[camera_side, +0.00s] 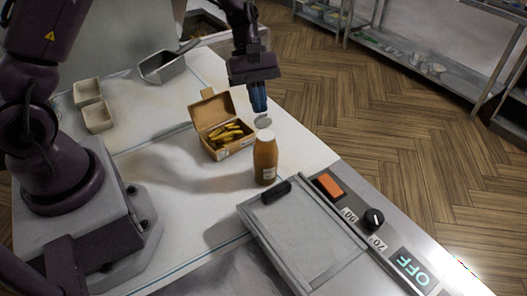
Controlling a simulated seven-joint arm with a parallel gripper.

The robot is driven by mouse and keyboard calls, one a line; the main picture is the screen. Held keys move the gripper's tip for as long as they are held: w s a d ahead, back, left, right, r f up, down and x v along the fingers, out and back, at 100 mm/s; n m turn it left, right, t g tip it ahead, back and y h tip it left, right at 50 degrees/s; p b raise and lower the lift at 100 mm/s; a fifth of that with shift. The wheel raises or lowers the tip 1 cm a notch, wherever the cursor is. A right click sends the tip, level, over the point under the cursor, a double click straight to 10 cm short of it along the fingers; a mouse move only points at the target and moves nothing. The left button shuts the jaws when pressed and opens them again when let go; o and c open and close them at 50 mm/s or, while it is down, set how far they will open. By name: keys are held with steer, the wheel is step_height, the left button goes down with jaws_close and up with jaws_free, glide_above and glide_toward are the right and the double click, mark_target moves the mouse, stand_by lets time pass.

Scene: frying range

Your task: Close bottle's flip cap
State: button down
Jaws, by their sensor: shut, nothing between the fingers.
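The bottle (265,160) stands upright on the white worktop, with an orange-brown body, a pale label and a white top. Its flip cap (263,121) is a pale disc raised above the white top, so the cap stands open. My gripper (259,108) points down just above the raised cap, with its blue fingers closed and empty. In this view the fingertips are very close to the cap; I cannot tell whether they touch it.
An open cardboard box (222,130) with yellow fries stands left of the bottle. A grey metal scoop tray (165,66) and small beige containers (97,117) lie farther left. A range with a black handle (276,192), orange switch (328,186) and knob (373,219) is in front.

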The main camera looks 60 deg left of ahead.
mark_target(261, 115)
steer(key=shift+d, duration=0.15)
steer(key=shift+s+d+f, duration=0.15)
steer(key=shift+d, duration=0.25)
steer(key=shift+s+d+f, duration=0.1)
steer(key=shift+d+f, duration=0.05)
steer(key=shift+d, duration=0.25)
steer(key=shift+f, duration=0.15)
steer(key=shift+x, duration=0.85)
steer(key=shift+s+a+f, duration=0.1)
steer(key=shift+a, duration=0.05)
steer(key=shift+r, duration=3.7)
steer(key=shift+a, duration=0.1)
